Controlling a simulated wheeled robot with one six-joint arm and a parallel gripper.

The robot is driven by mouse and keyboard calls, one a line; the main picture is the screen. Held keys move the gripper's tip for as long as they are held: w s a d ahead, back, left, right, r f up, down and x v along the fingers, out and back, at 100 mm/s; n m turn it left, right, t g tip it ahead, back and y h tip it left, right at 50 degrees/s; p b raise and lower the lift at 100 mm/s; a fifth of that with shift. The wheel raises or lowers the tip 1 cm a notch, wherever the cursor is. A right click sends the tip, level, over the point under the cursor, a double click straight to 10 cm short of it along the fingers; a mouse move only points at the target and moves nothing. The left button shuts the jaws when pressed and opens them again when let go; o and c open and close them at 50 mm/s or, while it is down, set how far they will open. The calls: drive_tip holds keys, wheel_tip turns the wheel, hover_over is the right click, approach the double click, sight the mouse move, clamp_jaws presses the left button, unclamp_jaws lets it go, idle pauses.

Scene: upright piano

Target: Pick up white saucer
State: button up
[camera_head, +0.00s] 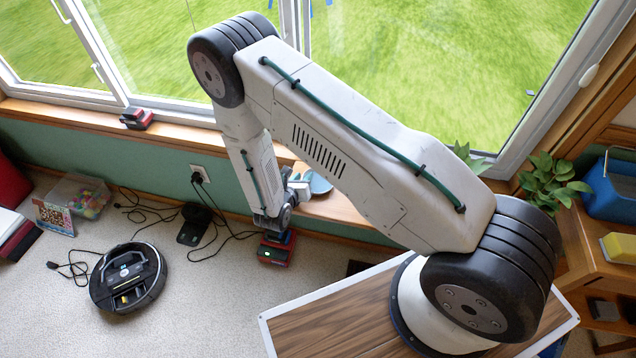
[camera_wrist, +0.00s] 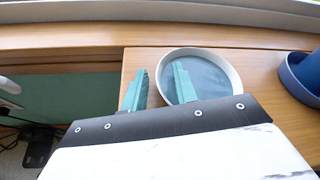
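The white saucer (camera_wrist: 212,72) lies on the wooden sill in the wrist view, with a pale rim and a blue-grey inside. My gripper (camera_wrist: 161,68) is open, with its two green fingers apart. One finger is over the saucer's inside and the other is outside its left rim, so the rim lies between them in the picture. I cannot tell whether they touch it. In the head view a blue-grey disc, seemingly the saucer (camera_head: 320,184), shows on the sill beside my gripper (camera_head: 301,184), partly hidden by my arm.
A dark blue bowl (camera_wrist: 300,76) stands right of the saucer. The wooden sill (camera_wrist: 255,42) runs below the window. A red and black battery (camera_head: 136,118) sits farther left on the sill. A robot vacuum (camera_head: 128,277) and cables lie on the floor. A plant (camera_head: 551,180) stands at the right.

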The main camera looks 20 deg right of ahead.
clamp_jaws()
drive_tip(key=shift+r, duration=0.1)
